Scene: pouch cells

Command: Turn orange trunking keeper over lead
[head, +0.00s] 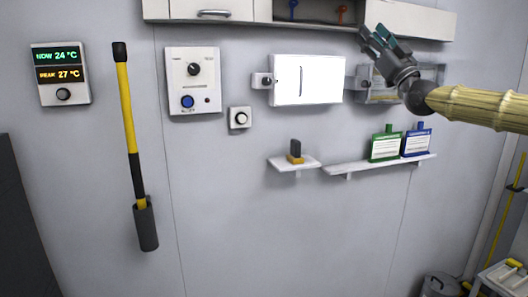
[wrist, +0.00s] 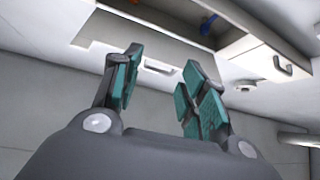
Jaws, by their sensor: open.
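My gripper (head: 375,36) is raised at the upper right of the head view, in front of the wall and just below the overhead cabinet. In the wrist view its teal-padded fingers (wrist: 162,62) stand apart with nothing between them. A small orange-red piece (head: 341,14) shows in the open bay of the overhead cabinet, above and left of the gripper. I cannot tell whether it is the trunking keeper. A blue piece (head: 292,8) hangs to its left and also shows in the wrist view (wrist: 207,24). I cannot make out a lead.
A white panel box (head: 307,80) and a clear-fronted box (head: 380,90) are on the wall near my gripper. Below are shelves (head: 330,168) with green (head: 385,148) and blue (head: 417,143) pouches. A yellow-black handled tool (head: 127,100) hangs at left.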

